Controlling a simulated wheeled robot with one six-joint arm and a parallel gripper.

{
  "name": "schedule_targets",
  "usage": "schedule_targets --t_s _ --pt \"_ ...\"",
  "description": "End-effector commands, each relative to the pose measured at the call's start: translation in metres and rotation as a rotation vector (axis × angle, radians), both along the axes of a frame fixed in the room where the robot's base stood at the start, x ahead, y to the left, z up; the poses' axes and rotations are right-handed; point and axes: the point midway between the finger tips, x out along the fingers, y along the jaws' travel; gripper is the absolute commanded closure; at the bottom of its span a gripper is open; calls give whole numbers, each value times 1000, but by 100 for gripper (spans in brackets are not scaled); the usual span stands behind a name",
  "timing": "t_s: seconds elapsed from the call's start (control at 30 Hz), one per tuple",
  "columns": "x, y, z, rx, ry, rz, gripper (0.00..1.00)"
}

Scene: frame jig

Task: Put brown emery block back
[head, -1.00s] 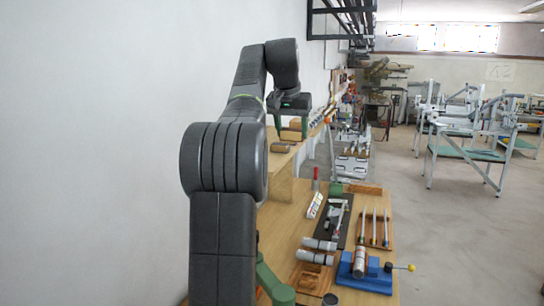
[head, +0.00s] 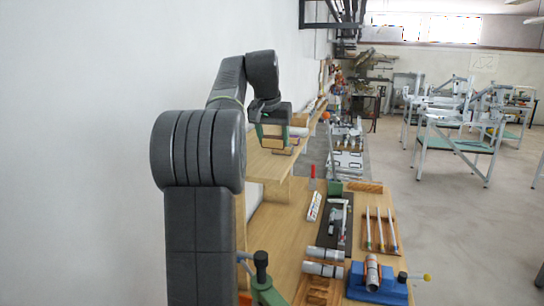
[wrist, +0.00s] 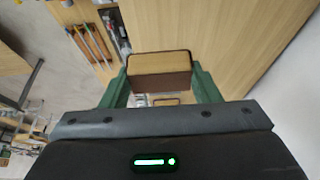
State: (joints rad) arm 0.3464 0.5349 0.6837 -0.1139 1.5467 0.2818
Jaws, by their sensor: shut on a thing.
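My gripper (wrist: 160,82) is shut on the brown emery block (wrist: 160,64). The block has a tan face and darker brown sides and sits between the two green fingers in the wrist view. In the head view my gripper (head: 272,132) hangs at the end of the arm, in front of the raised wooden shelf. The held block (head: 272,143) shows between the fingers there, partly hidden by them. I cannot tell the exact gap between the block and the shelf.
The wooden shelf (head: 265,168) runs along the wall above the workbench (head: 290,236). The bench carries a blue vise (head: 377,286), grey cylinders (head: 323,262), a rack of rods (head: 381,232) and a dark tool mat (head: 336,226). Open floor (head: 455,235) lies to the right.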

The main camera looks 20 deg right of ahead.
Motion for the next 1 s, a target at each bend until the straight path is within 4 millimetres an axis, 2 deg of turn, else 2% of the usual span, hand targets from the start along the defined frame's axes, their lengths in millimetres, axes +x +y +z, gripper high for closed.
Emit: schedule_targets --t_s 0.5,0.9,0.93,1.0 --pt "0 0 -52 0 1 1 65" --pt "0 0 -57 -1 -1 1 65" --pt "0 0 -57 -1 -1 0 42" --pt "0 0 -57 -1 -1 0 29"
